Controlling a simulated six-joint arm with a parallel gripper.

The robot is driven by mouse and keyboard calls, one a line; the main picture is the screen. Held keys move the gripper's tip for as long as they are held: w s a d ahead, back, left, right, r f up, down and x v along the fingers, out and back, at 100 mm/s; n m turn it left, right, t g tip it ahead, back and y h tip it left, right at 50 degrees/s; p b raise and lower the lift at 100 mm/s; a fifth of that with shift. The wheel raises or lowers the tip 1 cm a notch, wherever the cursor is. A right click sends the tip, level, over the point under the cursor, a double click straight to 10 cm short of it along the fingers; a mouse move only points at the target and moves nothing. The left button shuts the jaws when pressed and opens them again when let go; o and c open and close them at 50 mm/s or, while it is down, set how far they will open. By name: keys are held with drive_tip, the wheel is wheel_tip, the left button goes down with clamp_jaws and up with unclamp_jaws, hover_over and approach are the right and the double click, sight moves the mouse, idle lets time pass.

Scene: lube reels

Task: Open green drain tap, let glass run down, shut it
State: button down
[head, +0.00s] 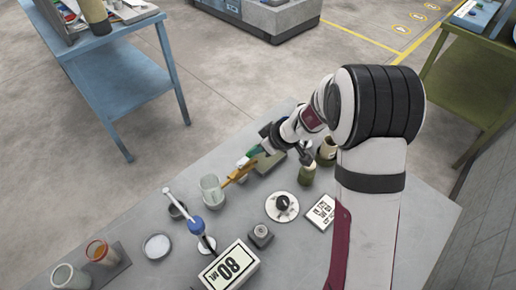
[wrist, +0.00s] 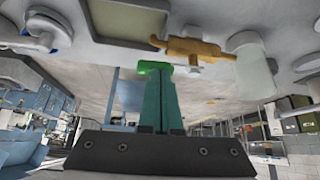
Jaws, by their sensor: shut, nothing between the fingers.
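The ochre drain tap (wrist: 192,48) shows in the wrist view, with its bright green handle (wrist: 155,67) on one side. In the head view the ochre tap (head: 238,173) points at a clear glass (head: 211,191), which also shows in the wrist view (wrist: 252,55). I cannot tell the glass's level. My gripper (head: 254,151) is at the tap's far end. Its teal fingers (wrist: 157,85) are shut, with nothing between them, and their tips overlap the green handle in the picture. I cannot tell whether they touch it.
A display box (head: 228,268) reading 80 stands at the table's front.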

drive_tip(key=shift+w+a+n, duration=0.1)
drive_tip(key=shift+w+n, duration=0.05)
drive_tip(key=shift+n, duration=0.35)
drive_tip(key=n+g, duration=0.1)
drive_tip(key=w+a+n+g+y, duration=0.1)
drive_tip(key=n, duration=0.1)
drive_tip(key=shift+w, duration=0.15)
drive_tip(key=a+n+g, duration=0.1)
drive_tip(key=a+n, duration=0.1)
drive_tip(key=w+a+n+g, duration=0.1)
drive_tip(key=a+n+g, duration=0.1)
drive_tip(key=n, duration=0.1)
drive_tip(key=shift+w+y, duration=0.2)
drive_tip(key=shift+y, duration=0.1)
drive_tip(key=shift+s+d, duration=0.35)
drive_tip(key=shift+s, duration=0.4)
drive_tip(key=shift+r, duration=0.1)
drive_tip(key=w+a+v, duration=0.1)
drive_tip(key=w+v, duration=0.2)
drive_tip(key=v, duration=1)
drive_tip(key=shift+d+r, duration=0.2)
drive_tip(key=shift+r, duration=0.2)
